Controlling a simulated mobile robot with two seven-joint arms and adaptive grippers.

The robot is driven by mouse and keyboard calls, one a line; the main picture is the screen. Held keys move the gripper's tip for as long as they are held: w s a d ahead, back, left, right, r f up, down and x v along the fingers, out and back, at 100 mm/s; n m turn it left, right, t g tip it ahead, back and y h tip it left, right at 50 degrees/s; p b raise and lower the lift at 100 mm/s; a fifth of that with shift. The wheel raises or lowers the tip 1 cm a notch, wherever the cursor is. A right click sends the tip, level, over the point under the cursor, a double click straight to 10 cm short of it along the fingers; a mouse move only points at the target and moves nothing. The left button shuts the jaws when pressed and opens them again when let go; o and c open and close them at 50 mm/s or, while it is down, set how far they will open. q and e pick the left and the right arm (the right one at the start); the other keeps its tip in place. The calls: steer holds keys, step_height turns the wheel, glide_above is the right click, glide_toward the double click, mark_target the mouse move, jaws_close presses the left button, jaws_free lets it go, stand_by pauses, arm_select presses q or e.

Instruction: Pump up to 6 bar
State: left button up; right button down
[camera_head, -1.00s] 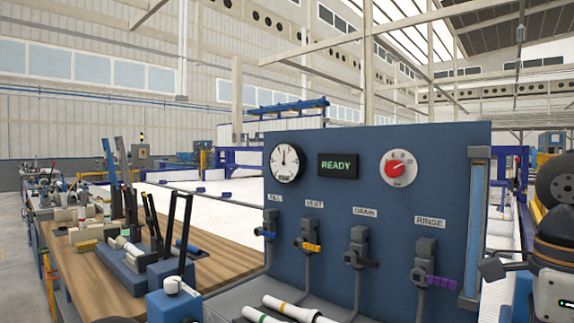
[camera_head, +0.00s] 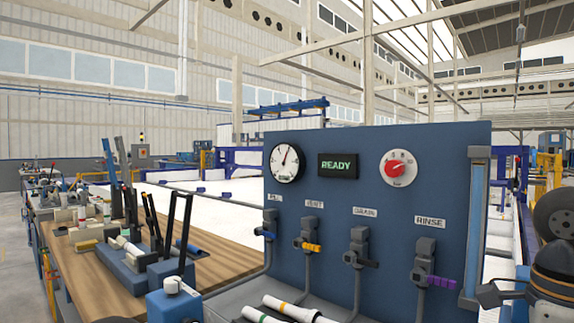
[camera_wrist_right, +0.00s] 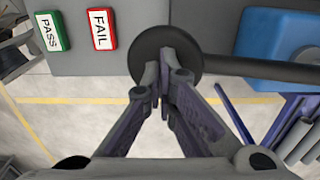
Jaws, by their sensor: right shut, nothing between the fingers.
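The blue panel (camera_head: 345,160) carries a round white gauge (camera_head: 286,163), its needle leaning slightly right of upright; its numbers are too small to read. A READY display (camera_head: 338,165) and a red dial (camera_head: 397,168) sit beside it. Below are the fill (camera_head: 267,231), vent (camera_head: 310,238), drain (camera_head: 358,250) and rinse (camera_head: 427,267) valves. In the right wrist view, my right gripper (camera_wrist_right: 171,62) is shut and empty, its tips over a dark round knob (camera_wrist_right: 148,55) on a dark bar (camera_wrist_right: 270,68). Whether they touch is unclear. My left gripper is out of view.
Green PASS (camera_wrist_right: 52,32) and red FAIL (camera_wrist_right: 102,28) buttons lie near the knob, with a blue block (camera_wrist_right: 280,45) at the right. White pipes (camera_head: 285,306) lie before the panel. A wooden bench (camera_head: 215,265) with a blue rack (camera_head: 138,270) stands left.

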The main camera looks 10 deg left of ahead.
steer(key=shift+f, duration=0.3)
step_height(320, 180, up, 9)
steer(key=shift+s+a, duration=0.2)
steer(key=shift+s, duration=0.2)
step_height(320, 180, up, 6)
stand_by(0.4)
